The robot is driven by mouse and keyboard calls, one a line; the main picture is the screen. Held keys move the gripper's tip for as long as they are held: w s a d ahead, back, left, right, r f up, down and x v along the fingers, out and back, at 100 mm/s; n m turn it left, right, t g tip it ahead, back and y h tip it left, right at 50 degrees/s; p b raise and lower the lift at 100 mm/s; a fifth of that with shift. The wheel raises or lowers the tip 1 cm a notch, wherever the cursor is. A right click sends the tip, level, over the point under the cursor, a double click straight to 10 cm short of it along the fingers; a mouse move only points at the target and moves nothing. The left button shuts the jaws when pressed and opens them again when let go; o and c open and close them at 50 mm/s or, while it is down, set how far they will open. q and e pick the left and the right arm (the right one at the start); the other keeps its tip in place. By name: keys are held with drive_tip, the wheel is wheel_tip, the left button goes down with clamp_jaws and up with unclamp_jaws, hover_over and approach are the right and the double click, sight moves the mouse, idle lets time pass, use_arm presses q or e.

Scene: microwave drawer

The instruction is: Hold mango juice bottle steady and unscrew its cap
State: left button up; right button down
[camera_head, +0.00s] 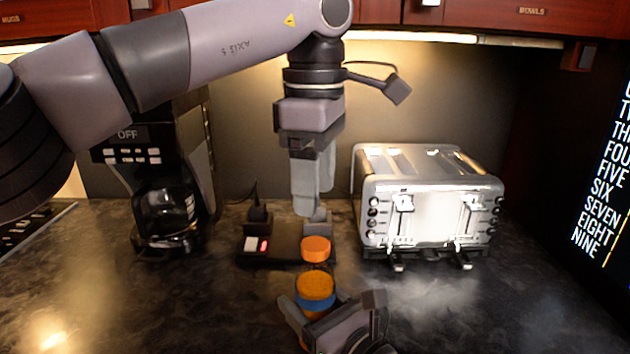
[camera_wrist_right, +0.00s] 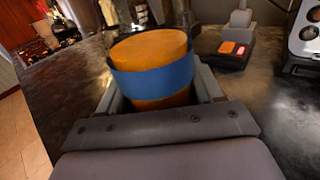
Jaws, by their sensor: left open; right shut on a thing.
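The mango juice bottle (camera_head: 315,290), orange with a blue band, stands at the front middle of the counter. In the right wrist view the bottle (camera_wrist_right: 152,80) sits upright between the fingers of my right gripper (camera_head: 335,318), which is shut on it. The bottle's lower part is hidden by the right gripper.
The black power strip (camera_head: 270,259) with plugs and a lit red switch lies behind the bottle. A silver toaster (camera_head: 425,215) stands at the right, a coffee maker (camera_head: 165,180) at the left. The dark counter (camera_head: 490,310) is clear at front right.

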sight(315, 244)
use_arm(q)
drive_tip(key=m, duration=0.9)
drive_tip(key=shift+m, duration=0.4)
drive_tip(key=m, duration=0.4)
drive_tip(key=shift+m, duration=0.3)
drive_tip(key=m, duration=0.4)
drive_tip(key=shift+f, duration=4)
drive_tip(key=shift+c, duration=0.2)
drive_tip(key=c, duration=1)
drive_tip(key=shift+c, duration=0.2)
